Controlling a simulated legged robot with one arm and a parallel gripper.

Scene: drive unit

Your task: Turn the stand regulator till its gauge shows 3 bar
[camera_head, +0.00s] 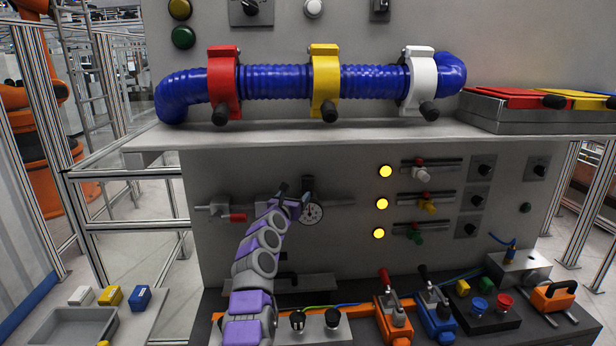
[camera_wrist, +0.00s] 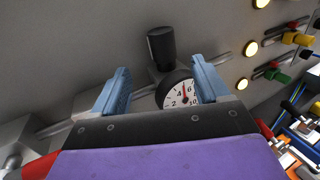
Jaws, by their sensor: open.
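The stand regulator is on the grey front panel, with a black cylindrical knob (camera_wrist: 161,47) above a round white gauge (camera_wrist: 176,94). In the head view the gauge (camera_head: 312,212) sits just right of my gripper, and the knob (camera_head: 308,184) is partly behind the fingers. The gauge has a red needle pointing roughly upward, around the middle of the scale; the exact reading is too small to tell. My gripper (camera_wrist: 160,66) is open, with blue-grey fingers apart. The knob appears beyond the fingertips, between them in the wrist view, with no visible contact.
A pipe runs sideways through the regulator, with a red-handled valve (camera_head: 237,216) on the left. Lit yellow lamps (camera_head: 382,204) and small coloured valves (camera_head: 429,207) are on the right. A shelf edge (camera_head: 330,133) juts out above my arm. Levers (camera_head: 393,318) stand below right.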

